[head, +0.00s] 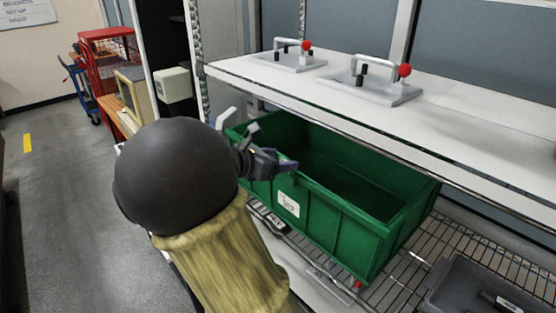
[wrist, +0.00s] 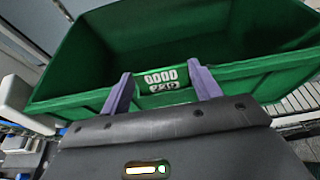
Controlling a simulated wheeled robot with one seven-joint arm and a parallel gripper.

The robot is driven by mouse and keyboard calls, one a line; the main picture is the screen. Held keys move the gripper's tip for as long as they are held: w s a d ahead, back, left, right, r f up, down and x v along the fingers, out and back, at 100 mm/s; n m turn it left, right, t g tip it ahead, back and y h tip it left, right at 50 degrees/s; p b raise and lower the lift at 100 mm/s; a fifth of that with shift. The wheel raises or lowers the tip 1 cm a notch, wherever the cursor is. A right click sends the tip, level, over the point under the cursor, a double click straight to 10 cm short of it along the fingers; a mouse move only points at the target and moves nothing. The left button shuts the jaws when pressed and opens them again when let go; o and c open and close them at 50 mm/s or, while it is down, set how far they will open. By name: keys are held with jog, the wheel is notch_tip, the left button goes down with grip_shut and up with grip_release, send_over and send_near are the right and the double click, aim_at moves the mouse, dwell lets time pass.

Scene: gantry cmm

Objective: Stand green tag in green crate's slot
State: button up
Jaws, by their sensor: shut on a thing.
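The green crate (head: 338,228) stands on a wire rack under a white shelf, open side up, with a white label on its front wall. My gripper (head: 288,166) is at the crate's front rim. In the wrist view, my gripper's purple fingers (wrist: 164,88) are shut on the green tag (wrist: 166,78), which has white printing and lies against the crate's near wall (wrist: 275,68). The tag cannot be made out in the head view. The slot is hidden, and I cannot tell whether the tag's lower edge is in it.
The white shelf (head: 440,122) overhangs the crate's back and carries two clamps with red knobs (head: 405,70). A grey bin (head: 455,290) sits at the lower right on the wire rack (head: 405,275). The crate's interior looks empty. Open floor is at the left.

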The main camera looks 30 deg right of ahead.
jog(key=o, duration=1)
jog(key=shift+o, duration=0.9)
jog(key=shift+r+p, duration=1.1)
jog(key=shift+r, duration=1.2)
jog(key=shift+a, duration=0.15)
jog(key=w+v, duration=0.1)
jog(key=v, duration=0.5)
jog(key=shift+s+a+p, duration=0.35)
jog(key=shift+s, duration=0.2)
jog(key=shift+w+r, duration=0.1)
